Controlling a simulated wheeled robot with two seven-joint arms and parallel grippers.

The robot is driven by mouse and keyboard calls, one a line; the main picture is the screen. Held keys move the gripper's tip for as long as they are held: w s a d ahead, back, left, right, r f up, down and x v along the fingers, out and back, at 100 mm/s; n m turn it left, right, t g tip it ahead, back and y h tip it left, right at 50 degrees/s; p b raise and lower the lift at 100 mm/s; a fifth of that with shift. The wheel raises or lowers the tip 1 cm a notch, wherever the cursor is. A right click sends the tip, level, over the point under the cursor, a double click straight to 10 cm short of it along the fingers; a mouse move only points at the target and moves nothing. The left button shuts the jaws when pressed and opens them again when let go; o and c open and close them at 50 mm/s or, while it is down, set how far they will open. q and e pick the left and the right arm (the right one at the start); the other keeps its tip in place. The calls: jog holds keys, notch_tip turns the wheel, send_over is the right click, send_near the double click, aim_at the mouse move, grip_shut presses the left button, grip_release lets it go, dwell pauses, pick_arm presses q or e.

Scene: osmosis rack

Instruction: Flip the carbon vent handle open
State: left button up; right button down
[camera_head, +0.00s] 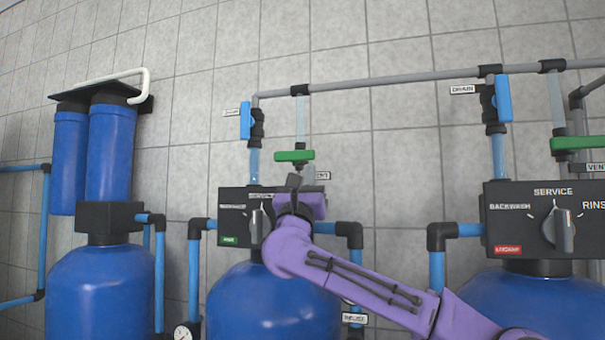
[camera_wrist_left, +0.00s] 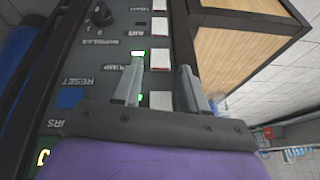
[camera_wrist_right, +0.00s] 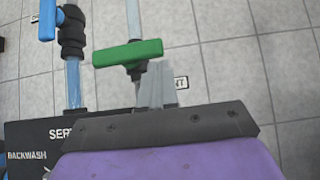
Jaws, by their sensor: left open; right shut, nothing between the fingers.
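A green vent handle (camera_head: 294,156) sits on a thin clear vertical pipe above the middle blue tank. It lies level, across the pipe. It also shows large in the right wrist view (camera_wrist_right: 128,53). A tag reading VENT (camera_head: 322,175) is on the wall beside it, partly covered in the right wrist view. My right gripper (camera_head: 294,181) is just below the handle, fingers shut and empty. In the right wrist view its fingertips (camera_wrist_right: 156,72) are close under the handle's right half; contact cannot be told. My left gripper (camera_wrist_left: 162,80) is open and empty, before a button panel.
A blue drain handle (camera_head: 246,120) stands upright left of the green one. On the right are another blue handle (camera_head: 503,98) and green vent handle (camera_head: 578,144). A grey pipe (camera_head: 420,76) runs above. A valve box (camera_head: 232,214) with a knob lies below my right gripper.

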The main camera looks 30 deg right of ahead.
jog(key=shift+w+d+r, duration=0.25)
jog(key=shift+w+r, duration=0.2)
jog(key=shift+w, duration=0.15)
pick_arm(q)
jog(key=shift+r, duration=0.55)
pick_arm(e)
jog(key=shift+s+d, duration=0.1)
jog(key=shift+s, duration=0.05)
pick_arm(q)
jog(key=shift+f, duration=0.15)
jog(key=shift+s+a+f, duration=0.2)
jog(key=shift+f, duration=0.1)
pick_arm(e)
jog(key=shift+r, duration=0.1)
